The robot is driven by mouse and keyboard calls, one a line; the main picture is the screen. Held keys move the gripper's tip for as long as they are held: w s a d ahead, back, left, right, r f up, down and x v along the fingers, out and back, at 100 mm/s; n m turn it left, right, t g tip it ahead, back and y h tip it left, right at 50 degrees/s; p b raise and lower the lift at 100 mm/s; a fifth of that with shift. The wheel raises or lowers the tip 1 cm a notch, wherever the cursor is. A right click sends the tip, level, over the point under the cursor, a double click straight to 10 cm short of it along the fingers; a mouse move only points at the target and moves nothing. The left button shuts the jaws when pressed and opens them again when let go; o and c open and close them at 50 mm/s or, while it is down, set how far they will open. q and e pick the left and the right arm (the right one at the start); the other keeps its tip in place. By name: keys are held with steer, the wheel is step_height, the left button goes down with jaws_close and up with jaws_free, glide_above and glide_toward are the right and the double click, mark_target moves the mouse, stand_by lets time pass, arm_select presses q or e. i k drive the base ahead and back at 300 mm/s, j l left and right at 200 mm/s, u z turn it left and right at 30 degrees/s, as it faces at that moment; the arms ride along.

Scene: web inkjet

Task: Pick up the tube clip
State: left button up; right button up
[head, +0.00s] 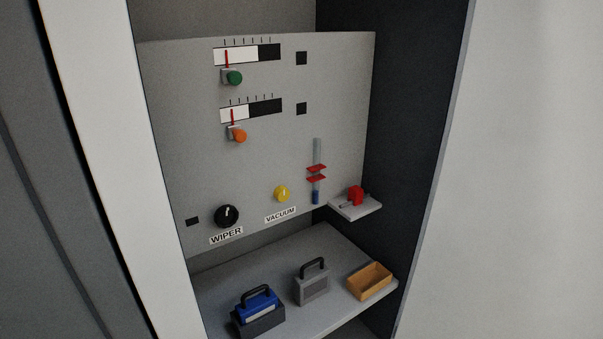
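A small red piece, which looks like the tube clip (356,194), sits on a small light-grey ledge (362,210) at the right end of the panel. A grey part lies at its left side; its exact shape is too small to tell. To its left, a vertical tube (317,155) with a blue lower end runs down the panel, with two red markers (316,172) across it. Neither of my grippers is in view.
The grey panel (180,120) carries two gauges, green and orange knobs, a black WIPER knob (227,216) and a yellow VACUUM knob (282,194). Below, a shelf (290,255) holds a blue handled unit (258,304), a grey handled box (312,287) and an orange-brown tray (388,283). White walls flank the recess.

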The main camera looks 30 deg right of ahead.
mark_target(356, 193)
steer(key=z, duration=1.25)
steer(key=i+l+u, duration=0.1)
steer(key=l+u, duration=0.35)
steer(key=l, duration=0.25)
steer(key=l+u, duration=0.45)
steer(key=l, duration=0.25)
steer(key=k+l+u, duration=0.2)
steer(key=l+u, duration=0.25)
steer(key=l, duration=0.2)
